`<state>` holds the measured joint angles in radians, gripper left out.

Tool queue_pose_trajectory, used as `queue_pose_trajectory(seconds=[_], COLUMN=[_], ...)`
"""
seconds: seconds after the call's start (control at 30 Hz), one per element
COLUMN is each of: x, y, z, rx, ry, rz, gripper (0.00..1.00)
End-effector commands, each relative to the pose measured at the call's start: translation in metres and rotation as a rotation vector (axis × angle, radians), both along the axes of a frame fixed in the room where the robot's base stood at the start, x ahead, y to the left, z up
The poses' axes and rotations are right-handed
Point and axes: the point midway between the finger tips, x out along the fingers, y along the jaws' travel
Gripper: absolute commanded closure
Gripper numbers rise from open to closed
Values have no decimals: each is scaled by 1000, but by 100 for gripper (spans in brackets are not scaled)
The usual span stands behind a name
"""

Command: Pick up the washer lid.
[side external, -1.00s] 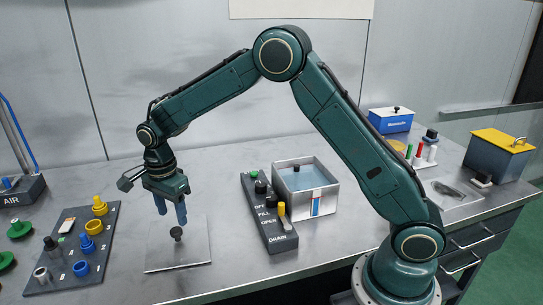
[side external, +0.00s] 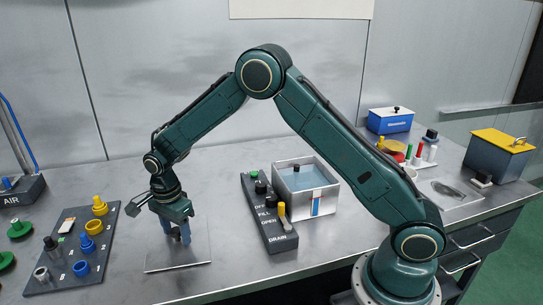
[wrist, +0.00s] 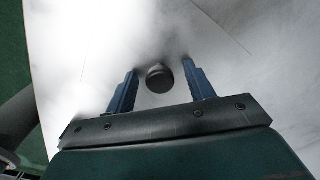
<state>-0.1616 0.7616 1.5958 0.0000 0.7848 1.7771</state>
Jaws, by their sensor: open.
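The washer lid (side external: 180,261) is a flat, light metal plate with a dark round knob, lying on the bench left of the washer tank. My gripper (side external: 177,238) is low over it, pointing down, with blue fingers on either side of the knob. In the wrist view the dark knob (wrist: 159,79) lies between the two open fingers (wrist: 160,70), with a gap on each side. The knob is largely hidden by the fingers in the side view. Whether the fingertips touch the plate I cannot tell.
The washer tank (side external: 306,204) with bluish liquid and its dark control panel (side external: 268,213) stand to the right. A dark board (side external: 68,258) with several fittings lies to the left. A blue box (side external: 390,121) and a yellow-lidded bin (side external: 495,158) stand at the back right.

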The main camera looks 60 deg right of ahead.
Motion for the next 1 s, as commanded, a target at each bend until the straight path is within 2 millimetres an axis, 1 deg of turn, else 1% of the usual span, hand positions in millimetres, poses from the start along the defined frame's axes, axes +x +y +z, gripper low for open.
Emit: queue_pose_trajectory(seconds=[0.1,0.53,0.57,0.7,0.77,0.8,0.83,1.0], x=[0,0,0,0,0,0,0,1], y=[0,0,0,0,0,0,0,0], z=[-3,-2,-2,-2,-2,-2,-2,-2], rx=[0,0,0,0,0,0,0,0], ry=[-1,-1,-1,-1,-1,-1,-1,-2], rz=[0,0,0,0,0,0,0,0], gripper=[46,46,50,78,90,98,100,100])
